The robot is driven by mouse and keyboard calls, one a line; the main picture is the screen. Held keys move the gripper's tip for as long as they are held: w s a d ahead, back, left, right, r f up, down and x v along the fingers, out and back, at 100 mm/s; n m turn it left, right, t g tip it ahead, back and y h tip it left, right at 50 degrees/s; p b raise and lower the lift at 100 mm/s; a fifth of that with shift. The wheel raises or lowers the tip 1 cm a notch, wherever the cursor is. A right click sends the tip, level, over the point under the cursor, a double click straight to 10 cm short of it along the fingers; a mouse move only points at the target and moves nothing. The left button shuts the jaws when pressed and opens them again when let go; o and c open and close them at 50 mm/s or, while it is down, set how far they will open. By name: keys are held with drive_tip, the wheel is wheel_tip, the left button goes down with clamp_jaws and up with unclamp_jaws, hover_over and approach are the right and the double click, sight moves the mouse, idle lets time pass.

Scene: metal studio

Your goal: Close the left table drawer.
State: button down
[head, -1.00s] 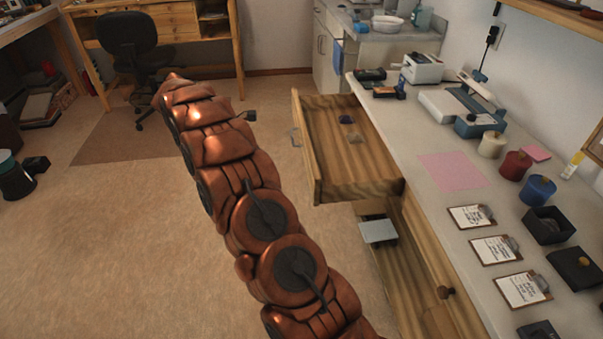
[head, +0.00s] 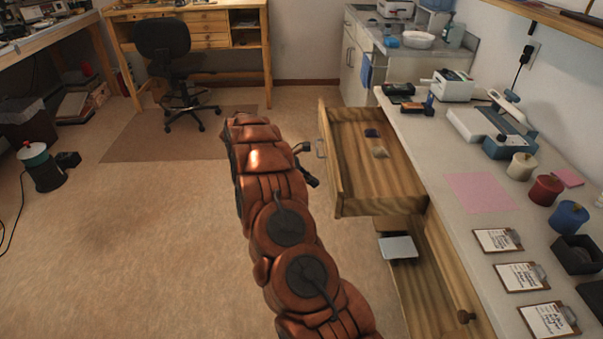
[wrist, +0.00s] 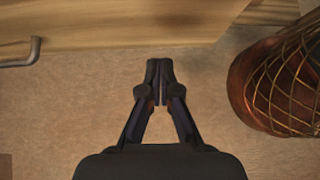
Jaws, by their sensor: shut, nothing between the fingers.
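The left table drawer is a wooden drawer (head: 402,188) pulled out from the long table (head: 445,150) on the right in the head view. Its front panel, with a grey metal handle (head: 320,148), faces left. My gripper (head: 314,182) is just left of the drawer front, near the handle. In the wrist view my gripper (wrist: 160,64) is shut and empty. Its tips are close to the drawer front (wrist: 150,35), with the handle (wrist: 35,52) off to the left; contact cannot be told.
The tabletop holds clipboards (head: 498,240), a pink sheet (head: 480,192) and several pots along its right side. Below the drawer is an open space with a light flat item (head: 398,248). A black chair (head: 165,60) stands far back.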

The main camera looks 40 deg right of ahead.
sight(333, 186)
drive_tip(key=shift+s+d+f, duration=0.1)
drive_tip(key=shift+s+d, duration=0.6)
drive_tip(key=shift+d, duration=0.2)
drive_tip(key=shift+s+d+f, duration=0.1)
drive_tip(key=shift+s+d, duration=0.55)
drive_tip(key=shift+d, duration=0.2)
drive_tip(key=shift+s+d+p, duration=0.1)
drive_tip(key=shift+p, duration=0.2)
